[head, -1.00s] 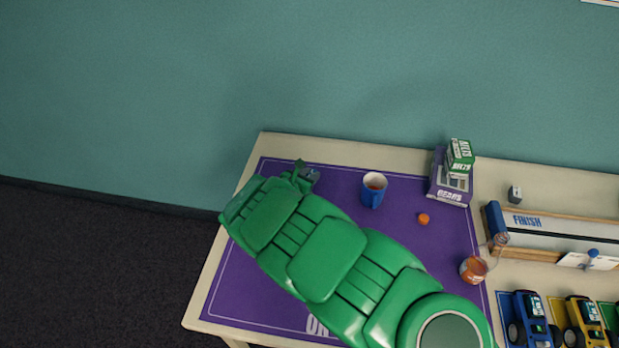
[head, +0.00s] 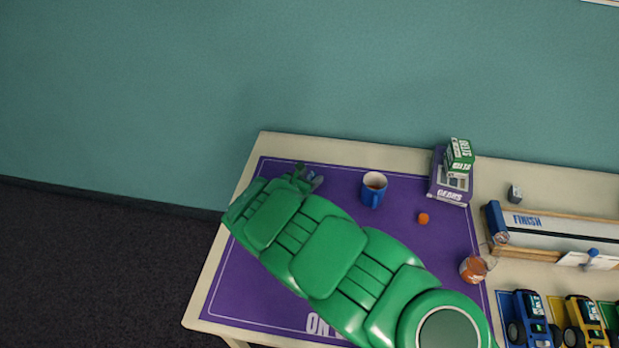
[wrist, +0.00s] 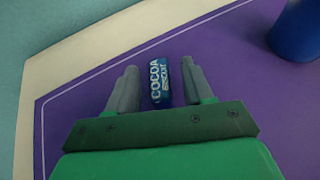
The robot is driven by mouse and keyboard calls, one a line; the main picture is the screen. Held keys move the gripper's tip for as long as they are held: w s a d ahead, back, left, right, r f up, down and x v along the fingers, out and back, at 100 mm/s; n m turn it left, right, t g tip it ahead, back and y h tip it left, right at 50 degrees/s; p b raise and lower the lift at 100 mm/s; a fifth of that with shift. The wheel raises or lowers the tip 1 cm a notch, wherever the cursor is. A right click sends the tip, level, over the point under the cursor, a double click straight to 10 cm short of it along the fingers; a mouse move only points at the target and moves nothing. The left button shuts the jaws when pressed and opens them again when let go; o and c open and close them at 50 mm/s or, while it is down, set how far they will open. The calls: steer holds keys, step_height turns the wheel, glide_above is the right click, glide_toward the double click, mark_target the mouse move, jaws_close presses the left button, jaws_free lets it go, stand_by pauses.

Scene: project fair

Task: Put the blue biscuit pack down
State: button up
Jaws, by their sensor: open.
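The blue biscuit pack (wrist: 160,84), with white lettering that reads COCOA, is between the two grey fingers of my gripper (wrist: 159,66) in the wrist view. The fingers are open, with a narrow gap on each side of the pack. The pack appears to rest on the purple mat (wrist: 228,62), near its white border line. In the head view my gripper (head: 309,179) is over the back left part of the mat (head: 235,290), and my green arm hides the pack there or leaves it too small to tell.
A blue mug (head: 372,194) stands right of my gripper, with an orange ball (head: 423,218) beyond it.

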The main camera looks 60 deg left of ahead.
steer(key=shift+r, duration=0.1)
steer(key=shift+s+r, duration=0.15)
steer(key=shift+s, duration=0.05)
steer(key=v, duration=1.1)
steer(key=shift+s+d+r, duration=0.1)
steer(key=shift+s+d, duration=0.1)
